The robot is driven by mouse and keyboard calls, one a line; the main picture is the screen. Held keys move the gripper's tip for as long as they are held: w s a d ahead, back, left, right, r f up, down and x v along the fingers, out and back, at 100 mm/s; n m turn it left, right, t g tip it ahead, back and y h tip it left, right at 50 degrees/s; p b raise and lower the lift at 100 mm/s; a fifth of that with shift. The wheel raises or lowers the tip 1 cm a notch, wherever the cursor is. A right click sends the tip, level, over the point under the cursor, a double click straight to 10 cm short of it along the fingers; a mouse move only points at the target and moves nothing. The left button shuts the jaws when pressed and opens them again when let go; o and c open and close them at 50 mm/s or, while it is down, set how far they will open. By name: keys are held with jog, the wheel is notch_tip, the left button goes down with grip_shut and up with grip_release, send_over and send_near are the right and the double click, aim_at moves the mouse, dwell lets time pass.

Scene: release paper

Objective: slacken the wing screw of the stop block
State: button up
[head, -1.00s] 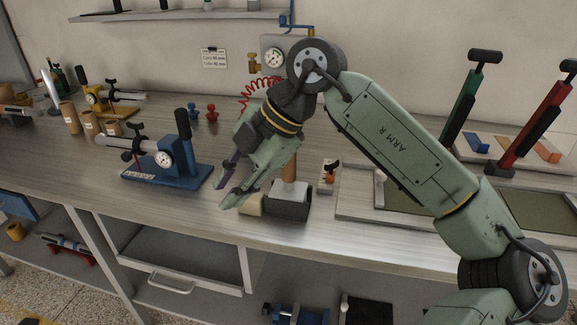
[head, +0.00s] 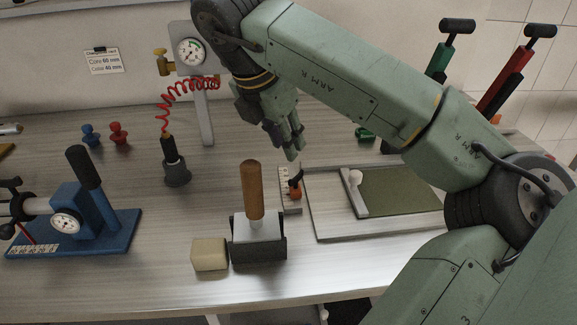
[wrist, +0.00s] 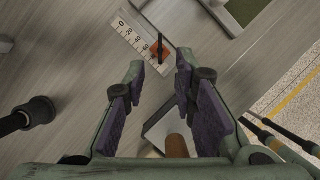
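The stop block (head: 295,194) is a small orange piece on a pale ruler strip (head: 286,176) at the left edge of a grey board. Its dark wing screw (head: 297,178) stands on top. In the wrist view the orange stop block (wrist: 155,54) and the dark wing screw (wrist: 160,42) show at top centre, just beyond my fingertips. My gripper (head: 288,152) is above and behind the stop block in the head view, pointing down. In the wrist view my gripper (wrist: 162,66) is open and empty, its purple-padded fingers apart and not touching the screw.
A wooden-handled tool (head: 253,188) stands in a dark holder (head: 258,249) close to the left front, beside a beige block (head: 210,254). A blue gauge fixture (head: 100,222) is at far left. A dark nozzle on a red coiled hose (head: 174,162) stands behind. Bare bench lies between.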

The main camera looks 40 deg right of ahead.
aim_at(296, 174)
jog(key=b+x, duration=0.2)
jog(key=x, duration=0.7)
jog(key=shift+f+b, duration=0.35)
grip_shut()
